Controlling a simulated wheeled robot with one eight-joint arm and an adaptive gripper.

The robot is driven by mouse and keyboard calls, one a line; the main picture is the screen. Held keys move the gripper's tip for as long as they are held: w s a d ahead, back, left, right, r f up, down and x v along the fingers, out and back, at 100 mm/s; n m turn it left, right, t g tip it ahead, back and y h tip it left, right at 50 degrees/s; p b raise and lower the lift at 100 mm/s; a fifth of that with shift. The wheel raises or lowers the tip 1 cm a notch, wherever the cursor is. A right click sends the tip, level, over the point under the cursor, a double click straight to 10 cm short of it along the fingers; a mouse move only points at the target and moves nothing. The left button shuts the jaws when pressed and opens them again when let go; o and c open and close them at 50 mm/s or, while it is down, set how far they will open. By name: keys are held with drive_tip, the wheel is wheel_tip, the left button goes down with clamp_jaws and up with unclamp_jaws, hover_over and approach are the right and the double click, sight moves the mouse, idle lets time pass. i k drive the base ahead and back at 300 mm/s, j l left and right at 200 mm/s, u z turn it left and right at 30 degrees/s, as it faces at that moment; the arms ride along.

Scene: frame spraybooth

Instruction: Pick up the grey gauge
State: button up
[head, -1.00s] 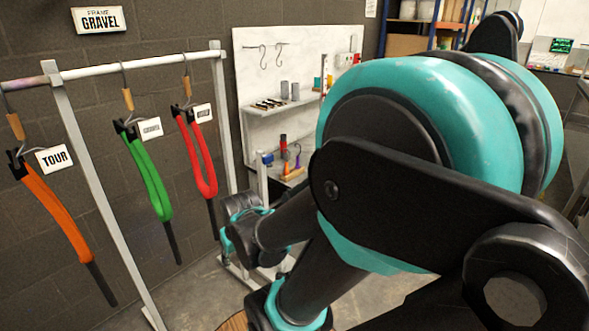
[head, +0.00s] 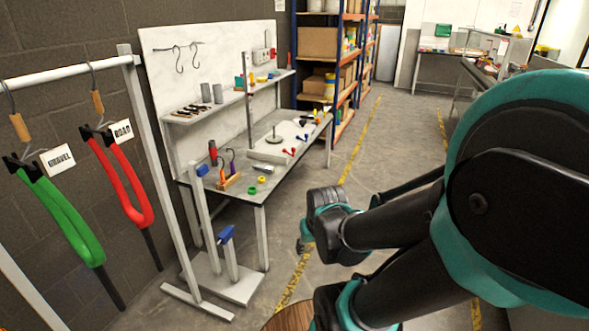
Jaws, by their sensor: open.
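I cannot pick out the grey gauge for certain. A small grey round piece with a thin upright pin (head: 275,138) lies on the white board of the workbench (head: 262,187), but it is too small to identify. Two grey cylinders (head: 211,93) stand on the shelf above the bench. My arm fills the right side of the head view, with its dark and teal links in front of the bench's near right. No gripper fingers can be made out; that end of the arm is hidden or too small to tell.
A rail at left holds a green frame (head: 65,215) and a red frame (head: 122,185) on hooks. A stand with blue clamps (head: 227,236) is on the floor before the bench. Orange shelving (head: 345,70) stands behind. The floor between yellow lines is open.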

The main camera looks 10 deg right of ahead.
sight(264, 168)
drive_tip(key=i+l, duration=0.25)
drive_tip(key=i, duration=0.2)
drive_tip(key=i+l, duration=0.3)
drive_tip(key=i, duration=0.15)
drive_tip(key=i+l+z, duration=0.1)
drive_tip(key=i+l, duration=0.15)
drive_tip(key=i, duration=0.2)
drive_tip(key=i+l, duration=0.25)
drive_tip(key=i, duration=0.2)
drive_tip(key=i+l, duration=0.2)
drive_tip(key=i, duration=0.3)
drive_tip(key=l+z, duration=0.05)
